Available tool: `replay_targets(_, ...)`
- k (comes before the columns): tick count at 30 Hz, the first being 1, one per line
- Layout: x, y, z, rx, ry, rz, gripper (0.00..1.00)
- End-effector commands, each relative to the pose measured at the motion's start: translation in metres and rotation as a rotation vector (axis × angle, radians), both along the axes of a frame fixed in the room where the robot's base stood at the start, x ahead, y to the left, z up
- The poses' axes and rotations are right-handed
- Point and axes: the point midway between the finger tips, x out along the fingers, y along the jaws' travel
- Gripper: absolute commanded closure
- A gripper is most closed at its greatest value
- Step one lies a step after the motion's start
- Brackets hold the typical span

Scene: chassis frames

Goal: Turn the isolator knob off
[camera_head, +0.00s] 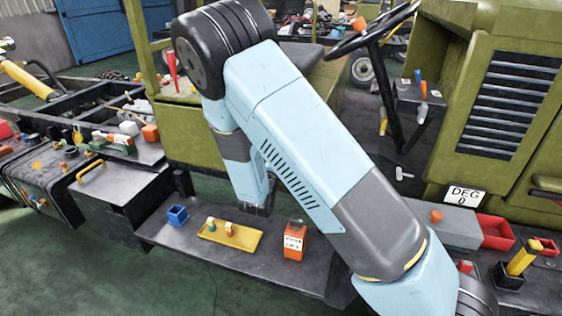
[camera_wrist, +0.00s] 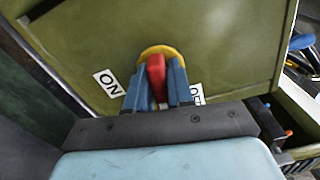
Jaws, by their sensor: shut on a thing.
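In the wrist view, the red isolator knob (camera_wrist: 156,72) sits on a round yellow plate (camera_wrist: 175,51) on an olive-green panel (camera_wrist: 225,45). My gripper (camera_wrist: 157,72) is shut on the knob, with one blue finger on each side of it. The knob's red grip runs roughly up and down in the picture. A white ON label (camera_wrist: 108,83) is to its left. A white OFF label (camera_wrist: 197,94), partly hidden by the right finger, is to its right. In the head view my arm covers the knob, and the gripper's fingers do not show.

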Motion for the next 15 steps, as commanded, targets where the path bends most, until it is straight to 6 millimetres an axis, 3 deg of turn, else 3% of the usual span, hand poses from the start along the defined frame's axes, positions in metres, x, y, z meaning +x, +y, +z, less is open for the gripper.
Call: replay_targets(15, -0.0009, 0.0054, -0.0036, -0.174, 0.07, 0.011, 1.0)
